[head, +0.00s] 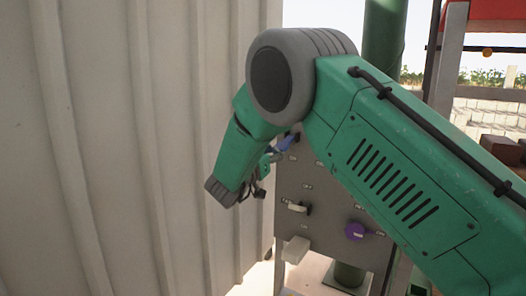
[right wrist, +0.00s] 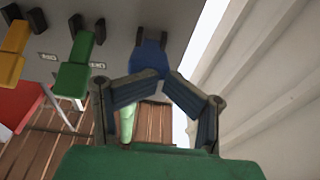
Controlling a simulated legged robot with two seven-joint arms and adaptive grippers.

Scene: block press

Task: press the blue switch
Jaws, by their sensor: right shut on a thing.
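The blue switch (head: 285,143) sticks out from the upper left of a grey panel in the head view, partly hidden by my right arm. In the right wrist view the blue switch (right wrist: 148,58) hangs from the panel just beyond my fingertips. My right gripper (right wrist: 167,77) has its two fingers angled in, with the tips close together at the switch's lower end. It is shut on the switch, though the exact contact is hard to see. In the head view my right gripper (head: 268,165) shows small beside the panel. My left gripper is not in view.
The grey panel (head: 322,187) also bears a white handle (head: 298,207) and a purple knob (head: 355,231). A green switch (right wrist: 75,72) and a yellow switch (right wrist: 12,55) hang left of the blue one. A ribbed pale wall (head: 110,150) stands close on the left.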

